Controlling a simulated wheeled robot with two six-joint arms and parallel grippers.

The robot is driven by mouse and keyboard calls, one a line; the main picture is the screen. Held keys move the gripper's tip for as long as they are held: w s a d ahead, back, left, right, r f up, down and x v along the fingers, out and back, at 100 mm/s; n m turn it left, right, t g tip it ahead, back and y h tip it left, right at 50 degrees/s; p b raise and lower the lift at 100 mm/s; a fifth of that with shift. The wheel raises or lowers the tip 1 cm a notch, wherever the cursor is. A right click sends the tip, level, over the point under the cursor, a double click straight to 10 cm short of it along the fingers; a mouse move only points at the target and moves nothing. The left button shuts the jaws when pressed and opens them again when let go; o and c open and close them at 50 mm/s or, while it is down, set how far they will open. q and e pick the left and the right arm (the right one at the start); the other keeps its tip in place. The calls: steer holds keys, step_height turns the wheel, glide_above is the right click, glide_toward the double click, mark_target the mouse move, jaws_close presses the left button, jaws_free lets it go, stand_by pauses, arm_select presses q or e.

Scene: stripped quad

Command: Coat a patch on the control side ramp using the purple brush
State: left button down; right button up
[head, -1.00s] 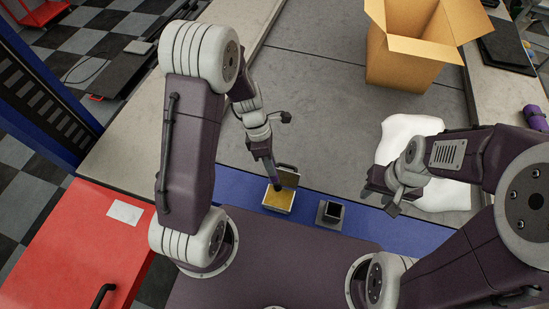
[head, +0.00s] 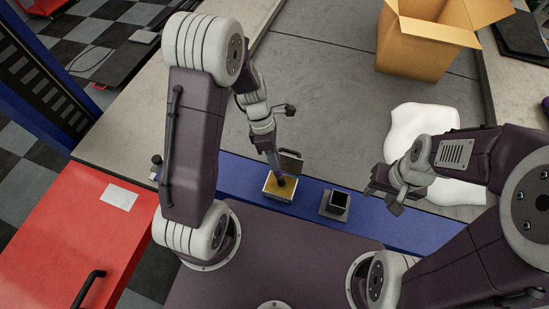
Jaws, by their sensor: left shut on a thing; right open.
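My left gripper (head: 273,158) points down over a small open box with a yellow inside (head: 272,190). It is shut on a thin dark purple thing, apparently the purple brush (head: 280,179), whose lower end is over or in the yellow area. Whether its tip touches the yellow cannot be told. My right gripper (head: 385,187) is open and empty, above the blue strip near the white sheet-like thing. I cannot make out which surface is the control side ramp.
A small dark square holder (head: 336,203) stands on the blue strip (head: 306,210), right of the yellow box. A white irregular thing (head: 412,125) lies on the grey table. An open cardboard box (head: 415,55) stands at the back right. A red cabinet (head: 75,230) is at left.

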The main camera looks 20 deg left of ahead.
arm_select(q)
steer(key=shift+a, duration=0.15)
steer(key=shift+r, duration=0.1)
stand_by(0.5)
steer(key=shift+f+b, duration=0.3)
steer(key=shift+f, duration=0.3)
steer(key=shift+s+f, duration=0.1)
stand_by(1.5)
step_height(320, 180, up, 7)
steer(key=p, duration=0.8)
stand_by(0.6)
